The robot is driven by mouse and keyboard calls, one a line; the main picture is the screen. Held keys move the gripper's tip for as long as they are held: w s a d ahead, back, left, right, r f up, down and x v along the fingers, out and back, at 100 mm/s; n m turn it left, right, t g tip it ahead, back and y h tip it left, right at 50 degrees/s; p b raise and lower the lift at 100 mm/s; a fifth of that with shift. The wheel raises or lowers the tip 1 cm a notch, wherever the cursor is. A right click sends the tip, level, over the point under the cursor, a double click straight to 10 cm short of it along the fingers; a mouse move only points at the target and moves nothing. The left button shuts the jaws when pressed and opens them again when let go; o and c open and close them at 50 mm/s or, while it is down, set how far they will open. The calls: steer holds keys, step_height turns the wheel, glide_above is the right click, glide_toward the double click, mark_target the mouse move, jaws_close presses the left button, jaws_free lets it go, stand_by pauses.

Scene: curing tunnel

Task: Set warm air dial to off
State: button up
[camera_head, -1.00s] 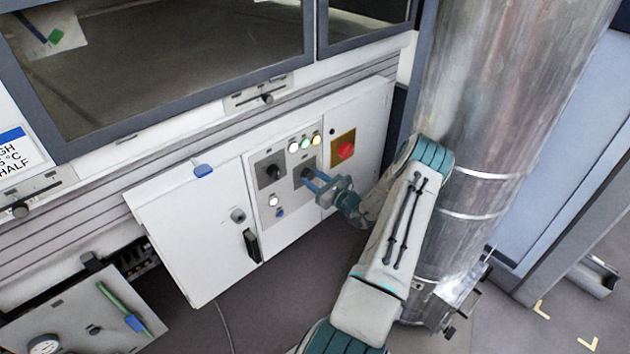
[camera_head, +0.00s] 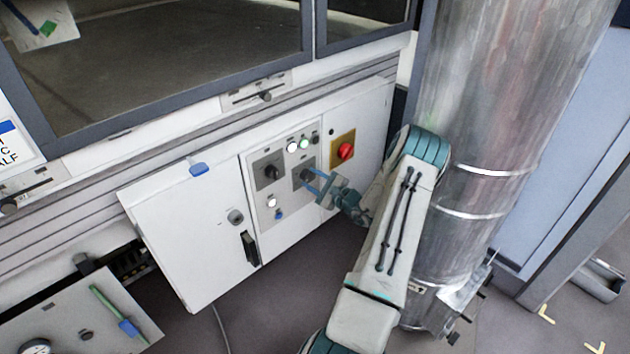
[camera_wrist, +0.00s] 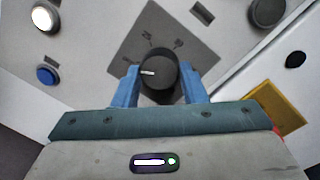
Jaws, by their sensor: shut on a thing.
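The dial is a round black knob with a white pointer mark (camera_wrist: 158,82) on a grey square plate (camera_wrist: 160,40) in the wrist view. Its pointer mark lies toward the left; the small labels around it are too blurred to read. In the head view the dial (camera_head: 305,174) sits on the white control panel, partly hidden by my gripper (camera_head: 314,183). My gripper's two blue fingers (camera_wrist: 160,76) are on either side of the knob, shut on it. A second black dial (camera_head: 270,172) on a similar plate is to its left.
A red stop button (camera_head: 346,151) on a yellow plate is at upper right. A white lamp (camera_wrist: 45,15) is lit above a blue button (camera_wrist: 47,75).

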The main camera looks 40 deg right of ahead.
steer(key=shift+w+d+r, duration=0.1)
steer(key=shift+r, duration=0.2)
steer(key=o, duration=1)
steer(key=shift+f, duration=0.15)
steer(key=s+d+p, duration=0.1)
steer(key=s+d, duration=0.1)
steer(key=s, duration=1.2)
steer(key=shift+w, duration=0.1)
